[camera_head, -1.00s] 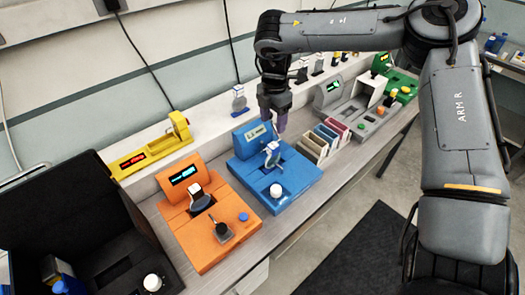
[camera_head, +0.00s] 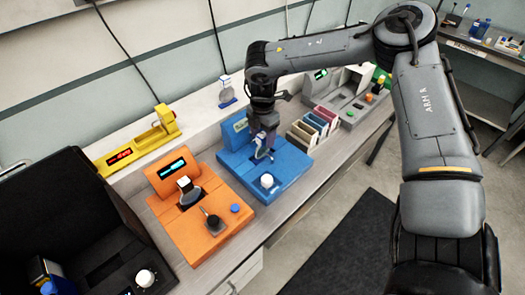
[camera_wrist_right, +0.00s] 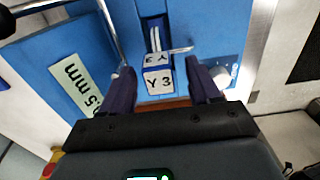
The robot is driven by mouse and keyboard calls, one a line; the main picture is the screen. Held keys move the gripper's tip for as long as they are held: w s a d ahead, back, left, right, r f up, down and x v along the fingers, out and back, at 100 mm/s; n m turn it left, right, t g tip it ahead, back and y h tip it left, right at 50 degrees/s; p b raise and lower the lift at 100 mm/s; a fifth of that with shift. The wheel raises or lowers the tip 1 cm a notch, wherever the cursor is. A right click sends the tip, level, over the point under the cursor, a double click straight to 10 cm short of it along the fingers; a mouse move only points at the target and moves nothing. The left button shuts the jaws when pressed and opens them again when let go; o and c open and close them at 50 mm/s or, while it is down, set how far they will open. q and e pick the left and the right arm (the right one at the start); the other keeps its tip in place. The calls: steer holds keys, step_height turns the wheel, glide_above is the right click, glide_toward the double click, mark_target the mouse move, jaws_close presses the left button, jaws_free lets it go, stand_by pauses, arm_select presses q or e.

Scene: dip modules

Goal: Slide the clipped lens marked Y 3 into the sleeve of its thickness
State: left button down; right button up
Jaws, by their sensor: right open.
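The clip marked Y 3 (camera_wrist_right: 158,80) stands at the slot of the blue station (camera_head: 289,178). In the head view a part of the clipped lens (camera_head: 262,153) shows just below my right gripper (camera_head: 263,133). In the right wrist view my right gripper (camera_wrist_right: 163,84) is open, with one finger on each side of the white clip and a gap on both sides. A label on the blue station ends in "5 mm" (camera_wrist_right: 82,82); its first part is hidden. A row of coloured sleeves (camera_head: 313,129) stands right of the blue station. My left gripper is not in view.
An orange station (camera_head: 168,222) with another clipped lens (camera_head: 188,191) is at left. A dark case (camera_head: 60,215) fills the left front. A grey station (camera_head: 340,100) stands beyond the sleeves.

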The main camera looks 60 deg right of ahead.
steer(key=shift+f, duration=0.45)
steer(key=shift+c, duration=0.3)
jaws_close()
steer(key=shift+r, duration=0.15)
